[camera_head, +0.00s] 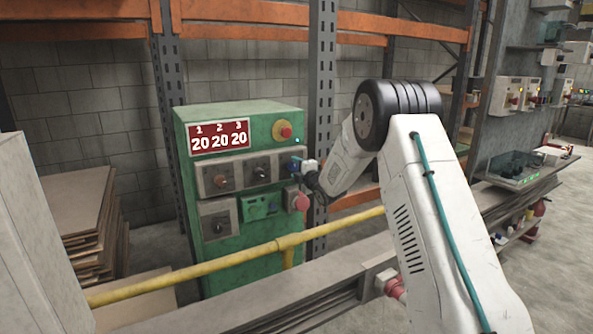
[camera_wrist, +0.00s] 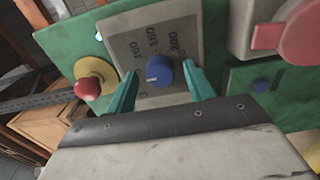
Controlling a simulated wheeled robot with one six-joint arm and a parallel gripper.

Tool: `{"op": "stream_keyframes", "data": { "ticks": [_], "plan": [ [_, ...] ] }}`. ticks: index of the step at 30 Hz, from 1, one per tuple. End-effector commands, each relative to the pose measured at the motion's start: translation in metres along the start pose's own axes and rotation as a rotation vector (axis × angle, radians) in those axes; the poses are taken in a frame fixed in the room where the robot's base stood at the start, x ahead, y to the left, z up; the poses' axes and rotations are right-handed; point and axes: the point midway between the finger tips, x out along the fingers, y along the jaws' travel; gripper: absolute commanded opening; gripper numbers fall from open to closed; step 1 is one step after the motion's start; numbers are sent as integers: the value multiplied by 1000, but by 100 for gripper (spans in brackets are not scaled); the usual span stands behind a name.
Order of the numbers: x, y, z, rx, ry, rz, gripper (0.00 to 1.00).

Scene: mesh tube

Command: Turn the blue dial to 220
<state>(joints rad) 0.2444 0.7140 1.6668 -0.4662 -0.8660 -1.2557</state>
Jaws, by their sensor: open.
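The blue dial (camera_wrist: 159,71) sits on a grey plate (camera_wrist: 185,30) with a printed number scale, 160 and 180 among its marks. A pale mark shows on the dial's face. My gripper (camera_wrist: 163,88) is open, with one teal finger on each side of the dial; I cannot tell whether either finger touches it. In the head view the dial (camera_head: 294,165) is at the upper right of the green cabinet (camera_head: 262,225), and my gripper (camera_head: 305,167) is beside it, small and partly hidden. The red display (camera_head: 219,138) reads 20 under each of 1, 2 and 3.
A red button on a yellow base (camera_wrist: 88,88) and a larger red knob (camera_wrist: 290,38) flank the plate. Two other knobs (camera_head: 221,181) (camera_head: 260,173) are on the cabinet. A yellow rail (camera_head: 230,259) crosses in front. A rack post (camera_head: 321,90) stands close to its right.

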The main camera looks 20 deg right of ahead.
Motion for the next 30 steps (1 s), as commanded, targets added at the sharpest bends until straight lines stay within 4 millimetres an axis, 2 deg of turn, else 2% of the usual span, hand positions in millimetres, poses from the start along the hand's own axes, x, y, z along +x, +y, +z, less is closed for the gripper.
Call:
{"op": "stream_keyframes", "data": {
  "ticks": [1, 2, 6, 19, 30],
  "plan": [
    [0, 0, 0, 0, 0, 0, 53],
    [0, 0, 0, 0, 0, 0, 47],
    [0, 0, 0, 0, 0, 0, 8],
    [0, 0, 0, 62, 0, 0, 8],
    [-1, 0, 0, 345, 0, -1, 8]
  ]
}}
